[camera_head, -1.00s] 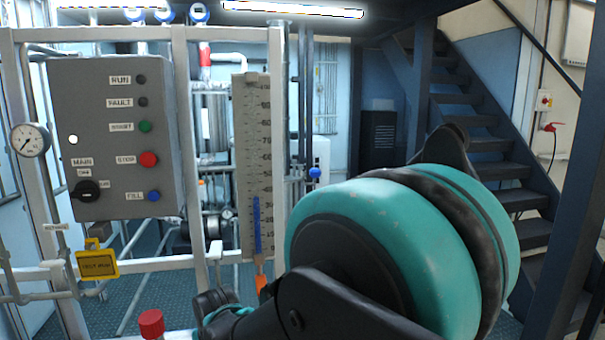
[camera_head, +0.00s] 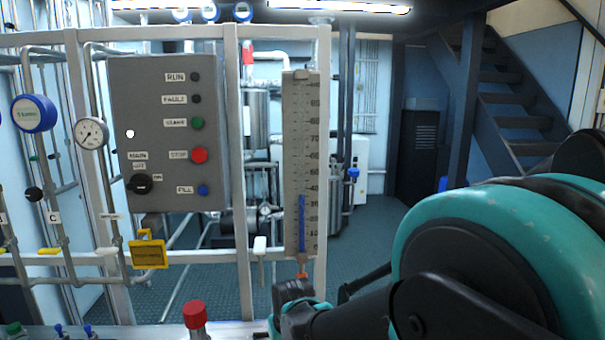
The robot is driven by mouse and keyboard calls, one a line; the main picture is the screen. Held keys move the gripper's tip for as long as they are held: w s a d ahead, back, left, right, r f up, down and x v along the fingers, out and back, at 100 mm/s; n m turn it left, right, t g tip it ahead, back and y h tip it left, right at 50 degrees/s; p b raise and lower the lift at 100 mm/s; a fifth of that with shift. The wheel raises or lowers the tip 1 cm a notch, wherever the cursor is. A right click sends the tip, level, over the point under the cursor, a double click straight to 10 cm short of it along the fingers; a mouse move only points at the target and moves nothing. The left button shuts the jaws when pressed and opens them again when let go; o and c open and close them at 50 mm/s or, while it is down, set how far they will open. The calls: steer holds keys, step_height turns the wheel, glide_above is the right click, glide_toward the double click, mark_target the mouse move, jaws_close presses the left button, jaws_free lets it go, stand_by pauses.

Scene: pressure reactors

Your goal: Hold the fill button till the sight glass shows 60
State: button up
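The blue fill button (camera_head: 203,190) is at the lower right of the grey control panel (camera_head: 164,100), beside its FILL label. The sight glass (camera_head: 293,215) is a tall scale board to the right of the panel. Its blue column tops out at a little under the 40 mark. My arm fills the lower right, with a large teal joint and a smaller teal-ringed part low in the middle. No gripper fingers show, and nothing of mine is seen touching the fill button.
The red stop button (camera_head: 199,155) and green start button (camera_head: 197,123) sit above the fill button. A black main switch (camera_head: 141,184) is at lower left of the panel. A yellow tag (camera_head: 149,251) and a red-capped fitting (camera_head: 195,318) are below. Stairs (camera_head: 510,110) rise at right.

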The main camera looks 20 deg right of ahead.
jaws_close()
stand_by(0.3)
stand_by(0.9)
